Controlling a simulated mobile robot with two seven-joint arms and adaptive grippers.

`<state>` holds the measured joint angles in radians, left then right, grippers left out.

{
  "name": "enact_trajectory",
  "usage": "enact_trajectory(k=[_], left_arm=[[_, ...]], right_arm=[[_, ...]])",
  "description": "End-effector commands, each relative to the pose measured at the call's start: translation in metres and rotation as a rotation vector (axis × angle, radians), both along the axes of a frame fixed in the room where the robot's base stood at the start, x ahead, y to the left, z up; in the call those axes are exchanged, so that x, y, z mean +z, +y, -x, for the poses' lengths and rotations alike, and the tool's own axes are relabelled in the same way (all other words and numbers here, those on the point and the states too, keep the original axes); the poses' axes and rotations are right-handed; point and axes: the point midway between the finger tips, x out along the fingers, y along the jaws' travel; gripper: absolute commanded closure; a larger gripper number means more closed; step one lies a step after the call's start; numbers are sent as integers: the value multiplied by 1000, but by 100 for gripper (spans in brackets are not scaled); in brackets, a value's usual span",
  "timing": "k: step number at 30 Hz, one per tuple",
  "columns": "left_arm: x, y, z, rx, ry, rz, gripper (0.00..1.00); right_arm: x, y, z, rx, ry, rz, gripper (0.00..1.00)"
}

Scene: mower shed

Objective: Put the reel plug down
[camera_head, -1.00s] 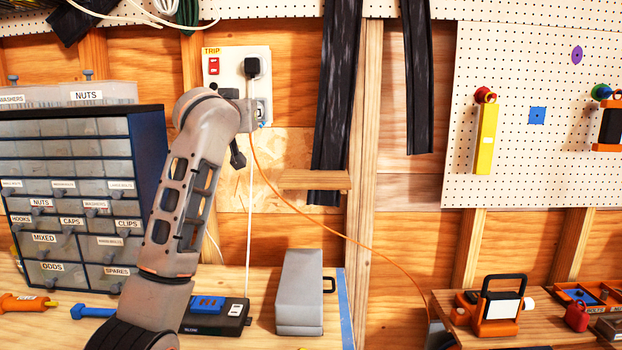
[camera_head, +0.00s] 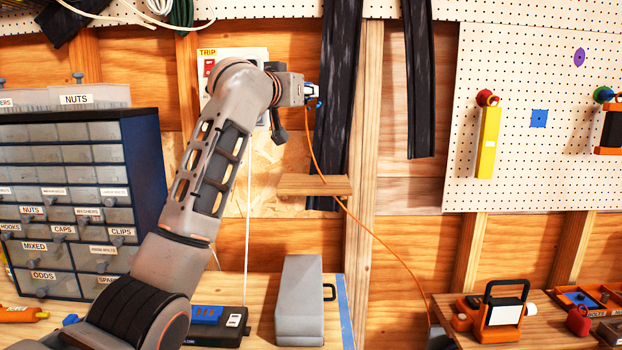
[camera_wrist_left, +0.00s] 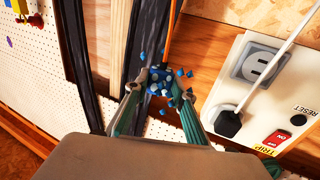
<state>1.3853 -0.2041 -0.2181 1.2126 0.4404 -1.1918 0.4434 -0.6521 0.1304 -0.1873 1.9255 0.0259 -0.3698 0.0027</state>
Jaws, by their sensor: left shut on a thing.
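My left gripper (camera_head: 312,93) is shut on the reel plug, held in the air right of the outlet panel (camera_head: 207,85) and above a small wooden ledge (camera_head: 300,184). The fingers hide most of the plug in the head view. Its orange cord (camera_head: 312,150) hangs from the gripper, passes the ledge and runs down to the lower right. In the left wrist view small blue pieces of the plug (camera_wrist_left: 158,88) show between the fingertips (camera_wrist_left: 160,82). The panel there has an empty socket (camera_wrist_left: 262,66) and a black plug (camera_wrist_left: 228,124) in the other. My right gripper is out of view.
Dark hanging strips (camera_head: 338,90) are behind the gripper. A drawer cabinet (camera_head: 140,165) stands left. The bench holds a grey case (camera_head: 300,300) and a black power box (camera_head: 215,322). An orange work light (camera_head: 495,310) stands on the right bench.

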Motion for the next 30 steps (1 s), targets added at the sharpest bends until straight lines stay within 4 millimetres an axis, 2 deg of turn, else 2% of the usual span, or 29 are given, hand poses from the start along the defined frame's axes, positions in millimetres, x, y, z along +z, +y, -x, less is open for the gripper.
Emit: enact_trajectory(k=[2,5,8,21,25,30], left_arm=[[6,-14,2,-33,-1,0,100],[1,-23,3,-52,1,2,100],[-17,-24,2,-56,3,1,100],[-121,-23,3,-54,2,2,100],[-140,-23,3,-55,0,1,100],[-149,-23,3,-54,-3,1,100]], right_arm=[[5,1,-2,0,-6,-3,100],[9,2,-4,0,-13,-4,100],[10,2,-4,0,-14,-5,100],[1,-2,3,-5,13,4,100],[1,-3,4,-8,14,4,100],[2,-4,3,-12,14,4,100]])
